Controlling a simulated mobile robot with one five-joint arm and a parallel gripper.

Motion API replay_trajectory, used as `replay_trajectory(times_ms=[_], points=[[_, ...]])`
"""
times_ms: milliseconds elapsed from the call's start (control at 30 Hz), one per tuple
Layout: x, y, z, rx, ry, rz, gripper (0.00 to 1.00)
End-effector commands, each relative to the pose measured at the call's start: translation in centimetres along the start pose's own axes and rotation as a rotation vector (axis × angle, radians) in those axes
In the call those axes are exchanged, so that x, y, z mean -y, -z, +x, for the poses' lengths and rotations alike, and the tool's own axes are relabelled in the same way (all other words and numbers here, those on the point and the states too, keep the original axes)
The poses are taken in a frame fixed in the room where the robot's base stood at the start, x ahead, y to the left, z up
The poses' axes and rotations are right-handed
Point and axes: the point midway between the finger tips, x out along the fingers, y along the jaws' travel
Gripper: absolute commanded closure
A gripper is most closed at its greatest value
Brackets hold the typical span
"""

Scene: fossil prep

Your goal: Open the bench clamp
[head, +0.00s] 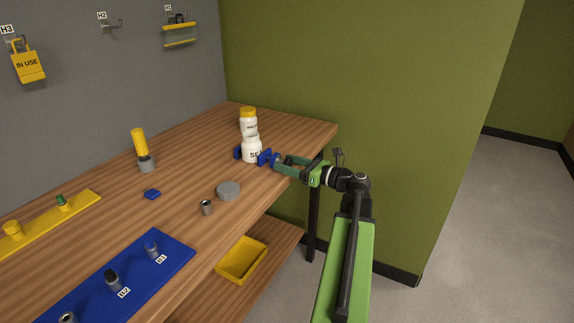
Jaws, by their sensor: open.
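The bench clamp (265,157) is blue and sits near the far end of the wooden bench. One blue part shows on each side of a white bottle (251,148) with a yellow cap and dark lettering. The bottle stands upright between these parts; I cannot tell how tightly they hold it. My green gripper (277,162) is open, at the bench's right edge, just right of the clamp. Its fingertips are close to the clamp's right side; whether they touch it or surround a handle is too small to tell.
A blue mat (170,265) lies nearer. A yellow bin (242,260) sits on the lower shelf. A green wall stands behind.

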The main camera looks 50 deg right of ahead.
Motion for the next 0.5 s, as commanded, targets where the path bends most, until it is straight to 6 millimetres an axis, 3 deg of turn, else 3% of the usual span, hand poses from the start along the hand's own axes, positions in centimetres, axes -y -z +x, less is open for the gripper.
replay_trajectory(times_ms=[167, 500], points=[[-0.02, 0.00, 0.01, 0.000, 0.000, 0.000, 0.38], [-0.05, 0.01, 0.03, 0.000, -0.001, 0.000, 0.82]])
